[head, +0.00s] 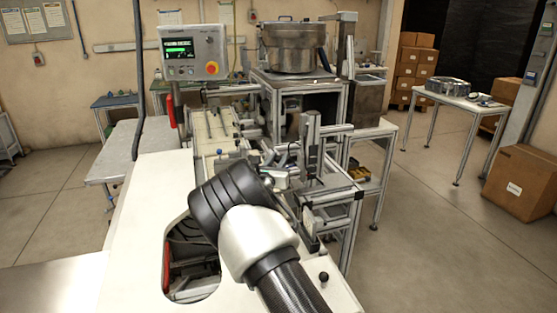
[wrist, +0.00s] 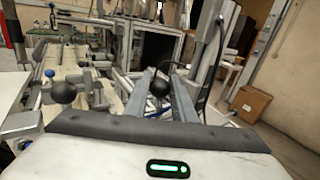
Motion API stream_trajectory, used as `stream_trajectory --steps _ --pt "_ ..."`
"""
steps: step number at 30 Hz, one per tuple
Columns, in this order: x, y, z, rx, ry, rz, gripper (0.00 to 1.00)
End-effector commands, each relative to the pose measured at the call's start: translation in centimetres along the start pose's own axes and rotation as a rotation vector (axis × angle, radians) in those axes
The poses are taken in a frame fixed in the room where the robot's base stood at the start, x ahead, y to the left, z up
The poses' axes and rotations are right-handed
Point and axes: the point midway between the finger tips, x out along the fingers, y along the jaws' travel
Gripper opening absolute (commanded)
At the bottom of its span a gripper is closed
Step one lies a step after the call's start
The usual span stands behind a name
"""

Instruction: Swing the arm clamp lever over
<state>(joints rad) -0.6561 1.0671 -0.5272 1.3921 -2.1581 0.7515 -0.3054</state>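A black ball knob (wrist: 158,88), which looks like the end of the clamp lever, shows in the middle of the wrist view. The two grey fingers of my gripper (wrist: 160,92) stand on either side of it, apart, with a gap beside the knob. I cannot tell how deep the knob is between them. The lever's shaft is mostly hidden. In the head view my gripper (head: 283,172) is at the machine's middle, left of an upright metal post (head: 312,145); my wrist hides part of it, and the knob cannot be made out there.
Another black knob (head: 323,277) is on the white machine top (head: 140,215). A control panel (head: 190,52) and a steel pot (head: 292,46) stand behind. Open floor (head: 410,240) lies to the right.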

Motion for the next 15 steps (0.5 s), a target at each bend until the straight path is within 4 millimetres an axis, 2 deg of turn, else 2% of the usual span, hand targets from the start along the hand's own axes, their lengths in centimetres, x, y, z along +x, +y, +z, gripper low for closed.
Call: stream_trajectory --steps 1,3,15 --pt "-0.01 0.0 0.0 0.0 0.0 0.0 0.11" --pt "-0.02 0.0 0.0 0.0 0.0 0.0 0.0" --pt "-0.24 0.38 -0.29 -0.031 -0.021 0.0 0.0"
